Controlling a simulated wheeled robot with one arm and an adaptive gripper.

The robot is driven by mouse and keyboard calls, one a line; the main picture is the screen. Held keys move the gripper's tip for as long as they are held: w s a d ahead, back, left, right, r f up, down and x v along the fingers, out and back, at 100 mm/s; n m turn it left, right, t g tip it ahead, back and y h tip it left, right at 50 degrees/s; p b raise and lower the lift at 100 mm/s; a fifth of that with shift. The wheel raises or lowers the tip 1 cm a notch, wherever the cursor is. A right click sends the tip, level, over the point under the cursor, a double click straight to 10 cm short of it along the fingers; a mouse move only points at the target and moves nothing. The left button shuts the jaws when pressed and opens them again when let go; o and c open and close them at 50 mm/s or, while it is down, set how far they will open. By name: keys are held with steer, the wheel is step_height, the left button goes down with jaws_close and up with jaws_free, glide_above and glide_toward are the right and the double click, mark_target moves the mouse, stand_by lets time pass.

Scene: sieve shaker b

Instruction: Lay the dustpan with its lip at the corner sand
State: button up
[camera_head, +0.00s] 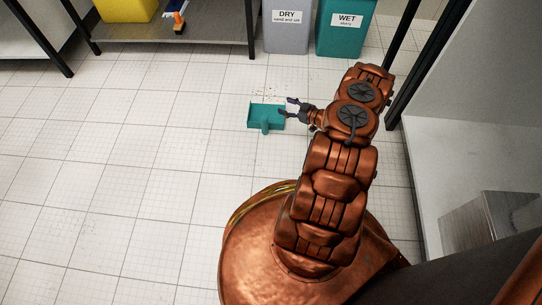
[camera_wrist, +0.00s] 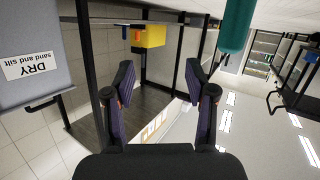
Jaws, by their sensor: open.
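The teal dustpan (camera_head: 263,114) lies on the tiled floor, its short handle towards me and its far side towards the bins. Dark specks of sand (camera_head: 268,91) are scattered on the floor just beyond its far edge. My gripper (camera_head: 286,105) is at the dustpan's right side, low over the floor; its fingers are spread. In the wrist view my gripper (camera_wrist: 160,78) is open with nothing between the fingers. A teal rounded piece (camera_wrist: 235,28) shows at the top there, apart from the fingers; I cannot tell for sure whether it is the dustpan's handle.
A grey DRY bin (camera_head: 287,28) and a teal WET bin (camera_head: 343,30) stand behind the sand. A shelf unit (camera_head: 200,38) at the back left holds a yellow tub (camera_head: 126,9) and an orange-and-blue brush (camera_head: 177,14). A bench (camera_head: 450,170) stands right. The floor at left is clear.

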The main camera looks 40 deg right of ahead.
steer(key=w+d+r+g+h, duration=0.3)
steer(key=w+r+g+h, duration=0.15)
steer(key=w+r, duration=0.7)
steer(key=s+a+r+m+g+h, duration=0.1)
steer(key=s+a+r+g, duration=0.1)
steer(key=a+r, duration=0.35)
steer(key=s+a+r+m+g+h, duration=0.2)
steer(key=s+r, duration=0.1)
steer(key=r, duration=0.5)
steer(key=s+a+r+g+y, duration=0.1)
steer(key=s+a+r+g, duration=0.2)
steer(key=s+a, duration=0.6)
steer(key=s+a+r+m+g+y, duration=0.1)
steer(key=s+a+r+g, duration=0.2)
steer(key=s, duration=1.5)
steer(key=s+a+r+g+y, duration=0.1)
steer(key=s+a+r+g, duration=0.2)
steer(key=s+a+r, duration=0.7)
steer(key=s+a, duration=0.4)
steer(key=a, duration=0.3)
steer(key=shift+a+m, duration=0.25)
steer(key=shift+m, duration=0.15)
steer(key=shift+r, duration=0.15)
